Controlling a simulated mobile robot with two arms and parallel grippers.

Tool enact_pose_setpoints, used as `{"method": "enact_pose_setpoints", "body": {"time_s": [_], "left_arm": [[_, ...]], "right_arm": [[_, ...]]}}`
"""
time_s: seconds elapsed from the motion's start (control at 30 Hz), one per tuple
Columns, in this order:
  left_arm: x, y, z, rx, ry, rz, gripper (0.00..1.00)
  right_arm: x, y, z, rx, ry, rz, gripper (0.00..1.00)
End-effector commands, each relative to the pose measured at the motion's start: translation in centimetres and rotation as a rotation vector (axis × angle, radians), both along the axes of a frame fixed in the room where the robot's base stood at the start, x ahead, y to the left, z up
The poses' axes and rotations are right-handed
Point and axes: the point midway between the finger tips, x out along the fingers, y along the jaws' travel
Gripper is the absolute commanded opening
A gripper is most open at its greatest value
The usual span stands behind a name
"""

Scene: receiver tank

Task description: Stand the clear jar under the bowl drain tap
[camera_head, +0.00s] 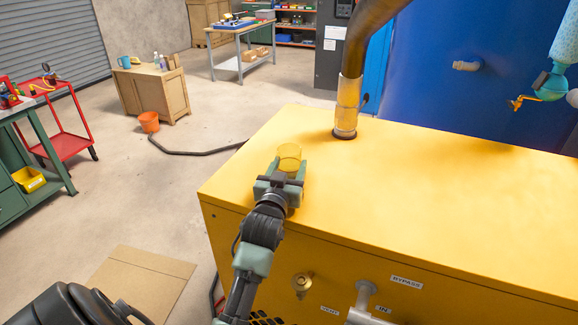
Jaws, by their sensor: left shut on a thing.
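The clear jar (289,153) shows the yellow of the cabinet through its wall and looks upright. My left gripper (289,168) is shut on it, at or just above the cabinet's top near its left end. I cannot tell whether the jar touches the top. The teal bowl (550,88) hangs at the far right, under a pale blue cover, well to the right of the jar. Its brass drain tap (520,103) sticks out to the left, above the back of the cabinet. My right gripper is not in view.
The yellow cabinet top (420,190) is wide and bare between jar and tap. A thick brown pipe (349,90) rises from its back edge. A blue tank (430,70) stands behind, with a grey pipe stub (466,66). Pipe fittings (366,300) stick out of the cabinet's front.

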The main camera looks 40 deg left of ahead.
Motion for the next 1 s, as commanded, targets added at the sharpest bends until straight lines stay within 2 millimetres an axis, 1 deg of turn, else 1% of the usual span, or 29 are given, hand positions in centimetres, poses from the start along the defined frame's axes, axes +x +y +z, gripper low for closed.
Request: {"method": "enact_pose_setpoints", "body": {"time_s": [0.13,0.23,0.27,0.3,0.33,0.6,0.7,0.73,0.87,1.0], "left_arm": [[0.0,0.0,0.1,0.0,-0.001,0.0,0.13],[0.0,0.0,-0.2,0.0,0.0,0.0,0.13],[0.0,0.0,-0.3,0.001,0.0,0.0,0.58],[0.0,0.0,-0.2,0.001,0.0,0.0,0.69],[0.0,0.0,-0.2,0.001,0.0,0.0,0.77],[0.0,0.0,-0.2,0.001,0.0,0.0,0.77],[0.0,0.0,0.2,0.001,-0.001,0.0,0.77],[-0.2,-0.1,0.0,0.001,0.001,0.0,0.77],[-1.9,-0.8,-0.2,0.001,0.001,-0.001,0.77],[-4.8,-2.0,-0.3,0.0,0.002,-0.001,0.77]], "right_arm": [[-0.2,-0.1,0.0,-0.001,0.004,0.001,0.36],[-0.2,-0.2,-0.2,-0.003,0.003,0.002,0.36],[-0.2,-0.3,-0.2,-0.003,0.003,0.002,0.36],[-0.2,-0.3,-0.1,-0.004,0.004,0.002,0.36],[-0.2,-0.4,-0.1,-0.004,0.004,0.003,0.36],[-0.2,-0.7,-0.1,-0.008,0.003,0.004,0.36],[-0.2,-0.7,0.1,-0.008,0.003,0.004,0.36],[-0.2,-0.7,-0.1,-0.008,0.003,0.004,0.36],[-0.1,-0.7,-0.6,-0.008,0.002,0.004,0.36],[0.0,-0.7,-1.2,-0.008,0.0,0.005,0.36]]}}
